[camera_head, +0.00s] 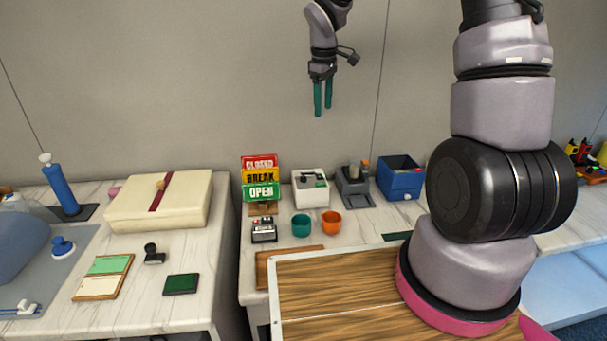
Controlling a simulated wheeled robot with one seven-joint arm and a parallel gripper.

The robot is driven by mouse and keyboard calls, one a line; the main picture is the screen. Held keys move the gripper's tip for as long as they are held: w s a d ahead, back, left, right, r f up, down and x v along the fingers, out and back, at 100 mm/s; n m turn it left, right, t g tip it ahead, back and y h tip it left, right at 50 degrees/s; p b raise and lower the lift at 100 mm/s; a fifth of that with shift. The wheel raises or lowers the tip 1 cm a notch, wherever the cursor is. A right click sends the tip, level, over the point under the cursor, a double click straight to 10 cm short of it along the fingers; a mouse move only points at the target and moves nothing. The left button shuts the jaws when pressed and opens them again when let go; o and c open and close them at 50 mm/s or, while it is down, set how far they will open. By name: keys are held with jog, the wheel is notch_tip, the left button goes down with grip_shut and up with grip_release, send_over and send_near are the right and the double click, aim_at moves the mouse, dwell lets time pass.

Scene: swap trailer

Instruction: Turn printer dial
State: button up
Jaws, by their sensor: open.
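My gripper (322,98) hangs high in front of the grey wall, fingers pointing down. Its two teal fingers are slightly apart with nothing between them. It is well above the counter and apart from everything on it. A small white boxy device (310,195) with a dark and green top stands at the back of the counter, below the gripper in the picture; it may be the printer. A small black, white and red device (264,230) stands nearer, to its left. I cannot make out a dial on either at this size.
A red, yellow and green sign stack (260,177), teal cup (301,225), orange cup (331,222), grey device (354,185) and blue box (400,178) crowd the counter. My arm covers the right. A cream box (160,205) stands on the left table, past a gap.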

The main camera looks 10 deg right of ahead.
aim_at(303, 177)
jog(key=w+a+f+n, duration=0.1)
jog(key=f, duration=0.7)
jog(key=w+a+f+n+g, duration=0.1)
jog(key=w+a+f+n, duration=0.1)
jog(key=f, duration=0.7)
jog(key=w+a+f+n, duration=0.1)
jog(key=w+a+f, duration=0.1)
jog(key=f, duration=0.6)
jog(key=shift+f+n+g, duration=0.3)
jog(key=shift+f+n, duration=0.1)
jog(key=shift+c, duration=0.3)
grip_shut()
